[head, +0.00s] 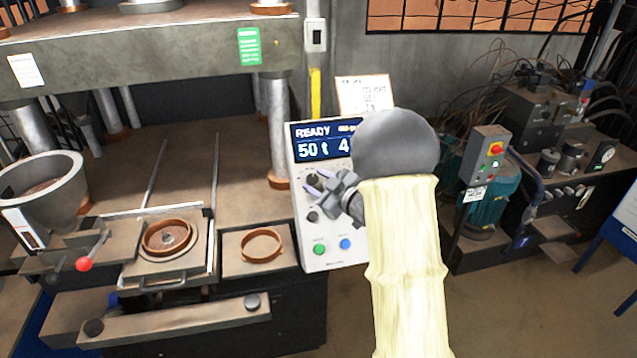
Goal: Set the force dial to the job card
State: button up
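The white control panel (330,252) stands right of the press. Its blue display (321,146) reads READY and 50 t, with a 4 beside it; the rest is hidden by my arm. A dark upper knob (312,180) sits under the display, and a second dark knob (312,216) sits below it. I cannot read their labels.
A green button (319,250) and a blue button (345,244) sit low on the panel. The press table at left holds a mould (166,238) and a loose brown ring (261,246).

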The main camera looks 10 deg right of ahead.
jog(key=shift+o, duration=0.9)
jog(key=shift+s+d, duration=0.1)
jog(key=b+v, duration=0.6)
jog(key=v, duration=1.1)
jog(key=shift+f, duration=0.15)
notch_tip(320, 180, down, 8)
jog(key=m+g+h, duration=0.4)
jog(key=m+h, duration=0.3)
jog(key=h, duration=0.1)
jog(key=s+a+f+m+g, duration=0.2)
jog(key=s+a+f+g, duration=0.1)
jog(key=s, duration=0.4)
jog(key=s+a+f+m+g, duration=0.2)
jog(key=s+a+f+g, duration=0.1)
jog(key=s+a, duration=0.3)
jog(key=shift+s+f+g, duration=0.35)
jog(key=shift+s+g, duration=0.45)
jog(key=shift+g, duration=0.1)
